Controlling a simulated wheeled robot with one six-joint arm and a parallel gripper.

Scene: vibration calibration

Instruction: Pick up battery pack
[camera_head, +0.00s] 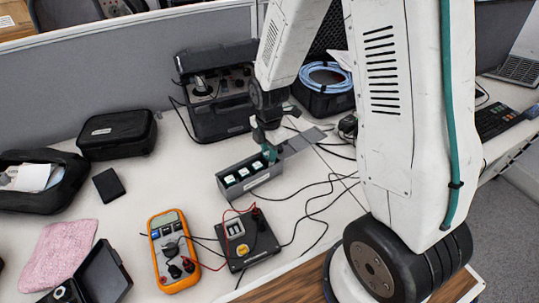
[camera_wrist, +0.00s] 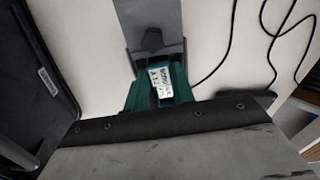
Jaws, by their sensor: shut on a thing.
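A grey box (camera_head: 262,182) on the white table holds a row of small dark units with white-labelled tops. My gripper (camera_head: 269,152), with teal fingers, is at the box's far right end. In the wrist view, my gripper (camera_wrist: 160,98) is shut on a battery pack (camera_wrist: 160,76) with a white printed label. The fingers hide its sides. I cannot tell whether the pack is still seated in the box or raised.
An orange multimeter (camera_head: 173,250) and a black switch box (camera_head: 247,240) with cables lie in front. An open black case (camera_head: 218,95) stands behind, beside a case with a blue cable coil (camera_head: 325,75). A black pouch (camera_head: 118,134) and pink cloth (camera_head: 62,254) lie left.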

